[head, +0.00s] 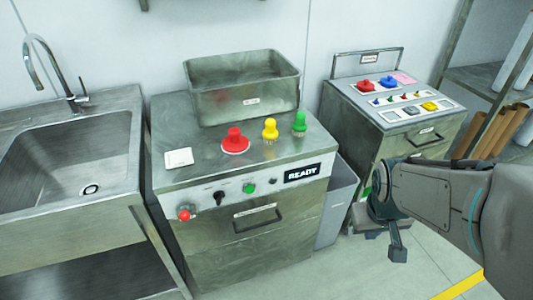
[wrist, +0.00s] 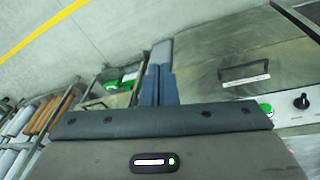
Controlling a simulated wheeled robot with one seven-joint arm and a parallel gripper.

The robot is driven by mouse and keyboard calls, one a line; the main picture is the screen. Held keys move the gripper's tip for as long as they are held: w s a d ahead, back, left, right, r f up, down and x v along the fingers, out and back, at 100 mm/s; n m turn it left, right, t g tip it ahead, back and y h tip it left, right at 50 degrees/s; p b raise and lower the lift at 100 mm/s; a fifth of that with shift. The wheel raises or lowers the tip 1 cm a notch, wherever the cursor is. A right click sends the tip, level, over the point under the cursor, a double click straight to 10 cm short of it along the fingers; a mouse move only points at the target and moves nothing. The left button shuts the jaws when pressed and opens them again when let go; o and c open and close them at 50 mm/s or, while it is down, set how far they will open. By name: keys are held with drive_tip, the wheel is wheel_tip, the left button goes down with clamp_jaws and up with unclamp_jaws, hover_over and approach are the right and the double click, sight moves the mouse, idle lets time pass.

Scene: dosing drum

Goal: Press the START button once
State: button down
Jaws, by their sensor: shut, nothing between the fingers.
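The front panel of the steel dosing cabinet (head: 240,215) carries a round green button (head: 249,188), with a label too small to read; it is the likely START button. In the wrist view the green button (wrist: 266,108) is partly hidden behind my gripper's housing. My gripper (head: 397,254) is to the right of the cabinet, in front of the bin and the second console, well apart from the button. In the wrist view its fingers (wrist: 160,62) are together and empty. A display (head: 302,173) on the panel reads READY.
The panel also has a black knob (head: 219,198) and a red button (head: 184,213), with a drawer handle (head: 257,220) below. Red, yellow and green knobs and a steel tub stand on top. A sink (head: 70,150) is left; a console (head: 395,110) is right. Floor in front is clear.

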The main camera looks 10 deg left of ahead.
sight(250, 189)
drive_tip(key=w+a+f+n+y+p, duration=0.1)
drive_tip(key=w+a+f+n+y, duration=0.15)
drive_tip(key=a+f, duration=0.4)
drive_tip(key=w+a+f+n+y, duration=0.1)
drive_tip(key=w+a+f+n, duration=0.25)
drive_tip(key=f, duration=0.55)
drive_tip(key=w+a+n+t+y+p, duration=0.1)
drive_tip(key=w+a+n+t+y, duration=0.1)
drive_tip(key=a+y, duration=0.7)
drive_tip(key=w+a, duration=0.1)
drive_tip(key=a, duration=0.5)
drive_tip(key=shift+n+p, duration=0.3)
drive_tip(key=shift+a, duration=0.15)
drive_tip(key=w+a, duration=0.4)
drive_tip(key=w, duration=0.3)
drive_tip(key=shift+w+a+b, duration=0.2)
drive_tip(key=shift+a+b, duration=0.05)
drive_tip(key=shift+b, duration=0.1)
drive_tip(key=shift+f, duration=0.1)
